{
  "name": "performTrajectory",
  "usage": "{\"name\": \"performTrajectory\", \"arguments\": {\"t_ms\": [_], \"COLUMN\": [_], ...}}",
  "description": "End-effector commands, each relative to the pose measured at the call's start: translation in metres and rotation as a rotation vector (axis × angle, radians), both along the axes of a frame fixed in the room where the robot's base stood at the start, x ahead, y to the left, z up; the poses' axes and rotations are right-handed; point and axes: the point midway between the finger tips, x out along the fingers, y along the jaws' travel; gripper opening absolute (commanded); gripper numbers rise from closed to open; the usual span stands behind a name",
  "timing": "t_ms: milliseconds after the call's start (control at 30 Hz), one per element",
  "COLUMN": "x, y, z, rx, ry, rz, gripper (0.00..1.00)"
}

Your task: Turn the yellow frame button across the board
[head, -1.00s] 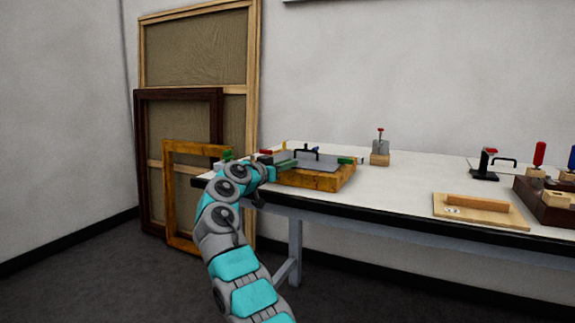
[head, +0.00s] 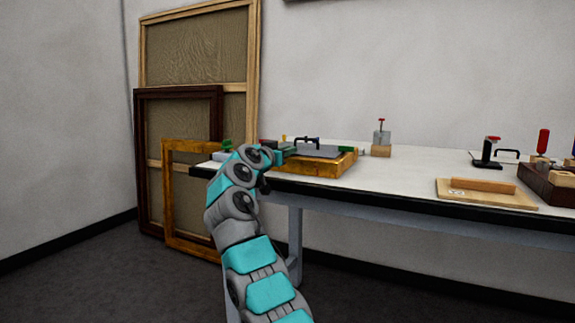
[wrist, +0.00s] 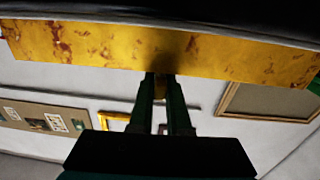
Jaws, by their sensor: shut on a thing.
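The gilt frame (head: 325,166) lies flat on the left end of the table, with a grey board (head: 318,151) in it. My gripper (head: 280,153) is at the frame's near left side; my arm partly hides that corner. In the wrist view the frame's gilt side (wrist: 215,58) spans the top. There the dark green fingers of my gripper (wrist: 162,78) are closed at its edge on a small yellow piece (wrist: 161,88), which looks like the yellow frame button. Its angle to the board cannot be made out. Another small yellow part (head: 284,138) shows at the frame's far side.
A black handle (head: 307,140) stands on the board. Green parts (head: 345,150) and a red part (head: 263,142) sit around the frame.

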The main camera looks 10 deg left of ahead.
Motion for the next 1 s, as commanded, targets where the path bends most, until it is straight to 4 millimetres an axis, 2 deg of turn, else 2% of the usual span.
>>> {"name": "performTrajectory", "arguments": {"t_ms": [33, 567, 600, 800, 833, 1000], "x": [0.0003, -0.0003, -0.0003, -0.0005, -0.0005, -0.0005], "y": [-0.0016, 0.0006, 0.0007, 0.0004, 0.0004, 0.0003], "z": [-0.0068, 0.0005, 0.0005, 0.0006, 0.0005, 0.0005], "rx": [0.002, -0.001, -0.001, -0.001, -0.001, -0.001], "ry": [-0.001, -0.002, -0.002, -0.002, -0.002, -0.002], "rz": [0.016, 0.065, 0.065, 0.064, 0.064, 0.064], "gripper": [0.00, 0.00, 0.19, 0.42, 0.45, 0.45]}}
